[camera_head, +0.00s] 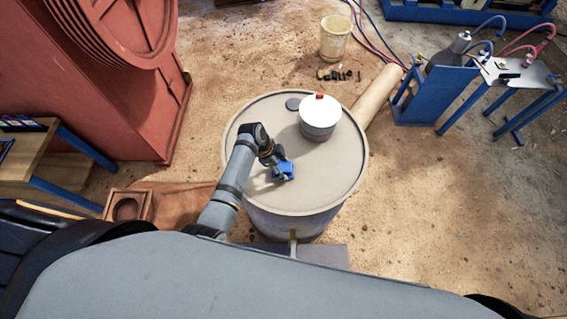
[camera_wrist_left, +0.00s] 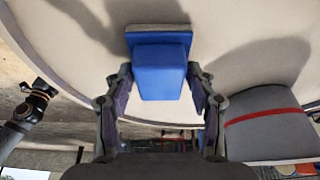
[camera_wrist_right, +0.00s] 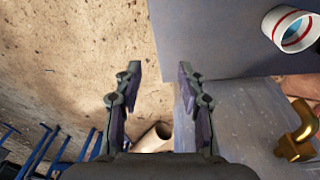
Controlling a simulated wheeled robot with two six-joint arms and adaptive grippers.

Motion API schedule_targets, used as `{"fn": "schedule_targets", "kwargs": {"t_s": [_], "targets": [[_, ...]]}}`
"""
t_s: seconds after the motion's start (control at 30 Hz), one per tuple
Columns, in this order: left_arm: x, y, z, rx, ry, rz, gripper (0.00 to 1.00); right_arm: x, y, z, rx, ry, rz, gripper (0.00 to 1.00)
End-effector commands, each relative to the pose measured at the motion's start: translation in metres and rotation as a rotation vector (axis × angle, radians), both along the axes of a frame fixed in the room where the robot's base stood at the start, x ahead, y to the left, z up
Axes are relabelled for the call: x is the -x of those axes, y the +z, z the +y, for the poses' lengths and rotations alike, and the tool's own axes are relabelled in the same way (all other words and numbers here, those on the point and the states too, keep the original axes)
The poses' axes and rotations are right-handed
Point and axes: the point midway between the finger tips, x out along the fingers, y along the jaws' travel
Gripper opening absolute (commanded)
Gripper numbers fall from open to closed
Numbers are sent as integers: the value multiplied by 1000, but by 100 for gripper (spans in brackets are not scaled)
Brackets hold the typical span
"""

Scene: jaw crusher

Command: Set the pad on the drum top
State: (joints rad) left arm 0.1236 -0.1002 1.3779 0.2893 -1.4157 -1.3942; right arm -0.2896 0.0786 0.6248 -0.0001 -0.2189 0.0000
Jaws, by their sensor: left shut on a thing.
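The drum (camera_head: 262,185) stands upright in the middle of the head view, with a wide, pale, rimmed top. My left gripper (camera_head: 280,172) is above the near middle of that top. It is shut on the blue pad (camera_head: 286,168). In the left wrist view the pad (camera_wrist_left: 160,70) is a blue block on a wider blue plate, held between the two fingers (camera_wrist_left: 160,88). I cannot tell whether the plate touches the drum top. My right gripper (camera_wrist_right: 157,80) is open and empty in the right wrist view; it does not show in the head view.
A white-lidded tin (camera_head: 319,115) and a dark disc (camera_head: 292,104) are on the far part of the drum top. A bucket (camera_head: 335,38) stands beyond. A blue-framed stand (camera_head: 430,95) is at right, a red machine (camera_head: 100,80) at left. A brass fitting (camera_wrist_right: 298,135) is near my right gripper.

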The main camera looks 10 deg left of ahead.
Motion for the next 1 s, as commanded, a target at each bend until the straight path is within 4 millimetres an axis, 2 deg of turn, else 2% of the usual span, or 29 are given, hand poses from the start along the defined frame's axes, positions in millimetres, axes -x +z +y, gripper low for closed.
{"fn": "schedule_targets", "kwargs": {"t_s": [0.03, 0.17, 0.4, 0.57, 0.67, 0.77, 1.0], "targets": [[3, -3, 1, -3, 0, 7, 60, -5, 0, -1, 2, 0, -6, 40], [3, -3, 1, -3, 0, 7, 78, -5, 0, -3, 3, 1, -6, 40], [2, -2, 1, -2, 0, 6, 79, 28, -2, -2, 3, 0, 41, 40], [2, 3, 3, -2, 1, 4, 79, 21, -4, -2, 3, -1, 32, 40], [2, 17, 10, -3, 1, 2, 79, 9, -8, -2, 3, 1, 14, 40], [4, 40, 19, -4, 0, 0, 79, 3, -12, -2, 2, 1, 3, 40], [7, 89, 39, -4, 1, 1, 79, 9, -22, 0, 0, -1, 11, 40]]}}
